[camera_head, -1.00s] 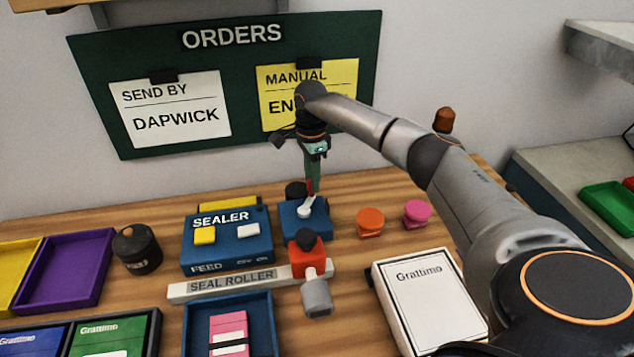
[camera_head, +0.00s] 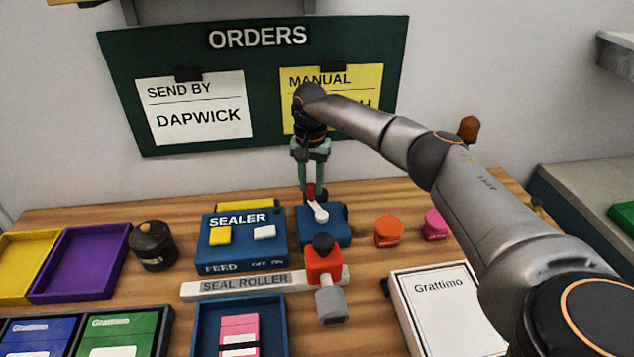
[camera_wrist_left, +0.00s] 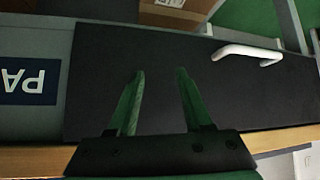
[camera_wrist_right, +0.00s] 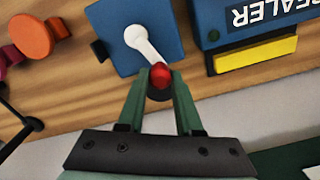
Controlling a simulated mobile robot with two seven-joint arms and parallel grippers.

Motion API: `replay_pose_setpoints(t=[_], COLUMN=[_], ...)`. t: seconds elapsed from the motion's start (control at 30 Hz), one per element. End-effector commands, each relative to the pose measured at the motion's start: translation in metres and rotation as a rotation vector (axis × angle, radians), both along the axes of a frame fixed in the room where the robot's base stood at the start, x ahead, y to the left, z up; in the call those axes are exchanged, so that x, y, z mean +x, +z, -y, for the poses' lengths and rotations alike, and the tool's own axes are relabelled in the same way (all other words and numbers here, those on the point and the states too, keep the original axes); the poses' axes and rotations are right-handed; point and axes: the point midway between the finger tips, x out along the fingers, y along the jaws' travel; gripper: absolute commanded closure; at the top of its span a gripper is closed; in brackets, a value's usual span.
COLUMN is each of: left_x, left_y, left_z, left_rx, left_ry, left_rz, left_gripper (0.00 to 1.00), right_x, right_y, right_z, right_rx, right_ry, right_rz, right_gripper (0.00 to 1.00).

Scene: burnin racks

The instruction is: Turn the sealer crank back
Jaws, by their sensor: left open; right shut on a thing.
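The sealer (camera_head: 243,252) is a blue box on the wooden table, with a yellow and a white button. Beside it on the right stands a smaller blue block (camera_head: 335,236) carrying a white crank arm (camera_head: 318,212) with a red knob (camera_head: 310,190). The arm points back and slightly left, toward the wall. My right gripper (camera_head: 312,185) reaches down from above and is shut on the red knob. The right wrist view shows the knob (camera_wrist_right: 160,74) between its green fingertips. My left gripper (camera_wrist_left: 160,75) is open and empty, over a dark panel with a white handle (camera_wrist_left: 248,52).
The seal roller bar (camera_head: 230,287) with a red block (camera_head: 323,265) lies in front of the sealer. Orange (camera_head: 388,232) and pink (camera_head: 434,225) spools stand to the right. A dark jar (camera_head: 152,246) and a purple tray (camera_head: 82,263) are left.

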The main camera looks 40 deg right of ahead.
Motion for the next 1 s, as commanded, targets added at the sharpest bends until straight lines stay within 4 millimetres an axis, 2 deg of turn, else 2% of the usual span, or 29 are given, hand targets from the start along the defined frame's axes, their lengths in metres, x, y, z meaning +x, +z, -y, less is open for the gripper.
replay_pose_setpoints(t=[0.47, 1.0], left_x=[0.0, 0.0], left_y=[0.0, -0.001], left_z=[0.0, 0.0], left_rx=[0.0, 0.0], left_ry=[0.0, 0.0], left_rz=[0.0, -0.001], left_gripper=[0.5, 0.5], right_x=[-0.002, -0.014], right_y=[0.001, 0.001], right_z=[-0.025, -0.045], right_rx=[0.001, 0.002], right_ry=[0.457, 0.916], right_rz=[0.003, 0.002], right_gripper=[1.0, 1.0])
